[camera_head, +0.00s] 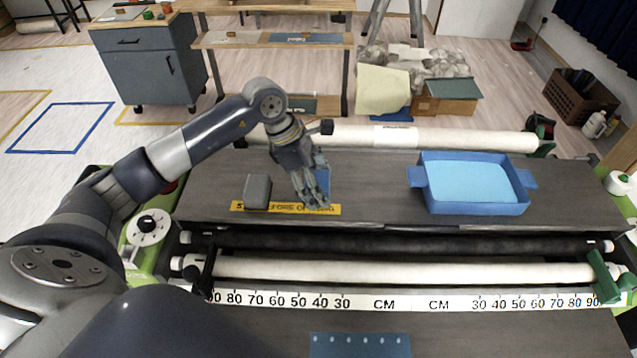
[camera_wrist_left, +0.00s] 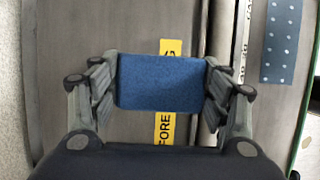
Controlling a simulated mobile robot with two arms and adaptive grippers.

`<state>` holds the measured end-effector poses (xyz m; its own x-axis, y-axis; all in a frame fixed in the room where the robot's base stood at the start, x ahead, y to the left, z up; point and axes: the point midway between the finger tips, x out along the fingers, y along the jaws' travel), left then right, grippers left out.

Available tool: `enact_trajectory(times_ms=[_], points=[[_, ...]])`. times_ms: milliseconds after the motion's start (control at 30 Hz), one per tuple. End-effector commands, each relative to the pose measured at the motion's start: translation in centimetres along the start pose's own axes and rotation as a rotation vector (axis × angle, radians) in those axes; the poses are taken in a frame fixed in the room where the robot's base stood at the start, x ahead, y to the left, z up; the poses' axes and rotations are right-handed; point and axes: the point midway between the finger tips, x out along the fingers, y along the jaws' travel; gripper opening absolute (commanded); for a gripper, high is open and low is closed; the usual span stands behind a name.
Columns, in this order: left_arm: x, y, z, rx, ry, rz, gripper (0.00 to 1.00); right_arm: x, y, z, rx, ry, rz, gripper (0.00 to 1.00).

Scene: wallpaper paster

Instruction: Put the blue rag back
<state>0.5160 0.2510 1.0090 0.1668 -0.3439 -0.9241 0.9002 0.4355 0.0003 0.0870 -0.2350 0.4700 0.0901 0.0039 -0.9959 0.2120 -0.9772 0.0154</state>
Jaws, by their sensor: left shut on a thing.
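The blue rag (camera_wrist_left: 160,82) is a small blue block-like pad. It sits between the fingers of my left gripper (camera_wrist_left: 160,90), which is shut on it at both sides in the left wrist view. In the head view my left gripper (camera_head: 316,190) is over the dark machine top, at the right part of a yellow lettered strip (camera_head: 287,208). The rag (camera_head: 323,172) shows there partly hidden behind the fingers. I cannot tell whether the rag touches the surface. My right gripper is not in view.
A grey block (camera_head: 257,191) stands left of my gripper. A blue tray (camera_head: 475,208) with a light blue inside is at the right. White rollers and a ruler strip (camera_head: 400,303) run along the front. The surface between gripper and tray is clear.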

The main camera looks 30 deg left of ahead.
Motion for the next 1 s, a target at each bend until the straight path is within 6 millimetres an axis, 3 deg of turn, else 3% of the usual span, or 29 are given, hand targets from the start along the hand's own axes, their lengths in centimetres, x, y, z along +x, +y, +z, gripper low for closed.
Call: enact_trajectory(times_ms=[133,300,833,867,900,933,1000], points=[[0.0,1.7,0.4,-0.002,-0.002,-0.001,0.46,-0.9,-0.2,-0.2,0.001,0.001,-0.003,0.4],[2.4,1.5,-0.7,-0.002,0.001,-0.004,0.46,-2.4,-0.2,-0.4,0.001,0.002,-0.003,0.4],[3.7,1.6,-1.2,0.001,0.0,0.0,0.46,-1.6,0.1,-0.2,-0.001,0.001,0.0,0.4],[3.6,1.6,-1.2,0.001,0.0,0.0,0.75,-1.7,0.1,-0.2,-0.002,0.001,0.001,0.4],[3.5,1.6,-1.2,0.001,0.0,0.0,0.84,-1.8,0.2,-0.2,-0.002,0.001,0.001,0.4],[3.5,1.6,-1.2,0.001,0.0,0.0,0.9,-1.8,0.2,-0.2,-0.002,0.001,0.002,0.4],[3.5,1.6,-1.2,0.001,0.0,0.0,0.9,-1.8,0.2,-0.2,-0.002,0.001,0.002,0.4]])
